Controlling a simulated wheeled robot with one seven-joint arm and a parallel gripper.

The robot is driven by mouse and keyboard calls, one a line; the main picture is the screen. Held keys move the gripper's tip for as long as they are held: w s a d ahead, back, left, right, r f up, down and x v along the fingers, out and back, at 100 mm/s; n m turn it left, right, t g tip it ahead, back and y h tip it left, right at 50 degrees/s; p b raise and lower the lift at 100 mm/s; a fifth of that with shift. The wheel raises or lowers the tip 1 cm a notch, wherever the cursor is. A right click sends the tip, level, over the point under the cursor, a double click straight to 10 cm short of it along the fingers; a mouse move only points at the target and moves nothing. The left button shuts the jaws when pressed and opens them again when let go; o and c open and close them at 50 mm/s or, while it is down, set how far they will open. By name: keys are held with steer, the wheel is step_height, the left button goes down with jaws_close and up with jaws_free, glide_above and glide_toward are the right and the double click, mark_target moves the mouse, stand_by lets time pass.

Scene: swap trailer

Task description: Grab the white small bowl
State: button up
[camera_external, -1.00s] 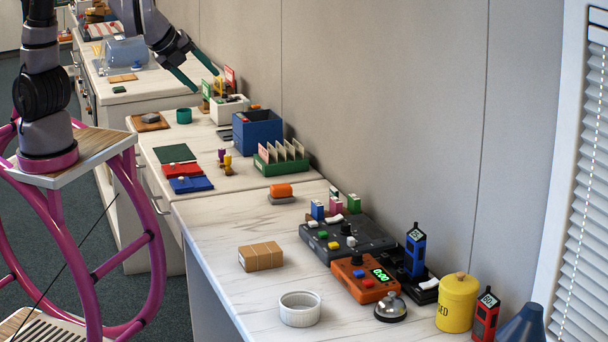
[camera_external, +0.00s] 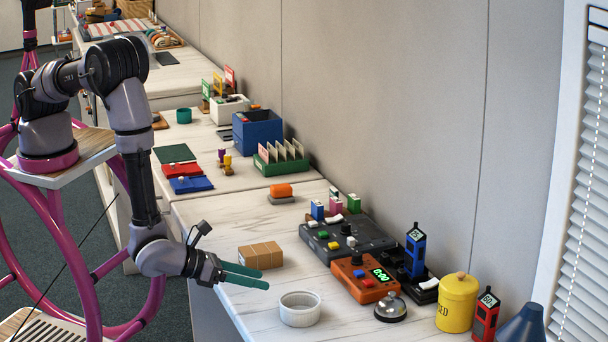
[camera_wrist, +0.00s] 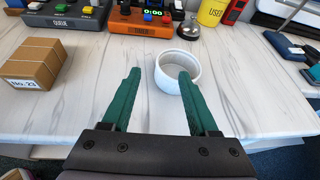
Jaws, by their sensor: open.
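The white small bowl (camera_external: 300,310) is round with ribbed sides and stands upright on the near counter, close to its front edge. My gripper (camera_external: 256,276) has green fingers, is open and empty, and is to the left of the bowl in the external view, apart from it. In the wrist view, the bowl (camera_wrist: 177,73) lies just beyond the fingertips of my gripper (camera_wrist: 158,75), nearer the right finger, which overlaps part of its near rim in the picture. The bowl looks empty.
A brown box (camera_external: 261,256) stands left of the bowl. Behind the bowl are an orange timer box (camera_external: 352,284), a bell (camera_external: 390,308) and a dark button console (camera_external: 345,238). A yellow canister (camera_external: 457,303) stands at the right. The counter around the bowl is mostly clear.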

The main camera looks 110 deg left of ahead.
mark_target(304, 297)
steer(key=w+a+f, duration=0.2)
steer(key=w+f, duration=0.1)
steer(key=shift+w+f, duration=0.1)
steer(key=shift+w, duration=0.1)
steer(key=shift+x, duration=3.05)
jaws_close()
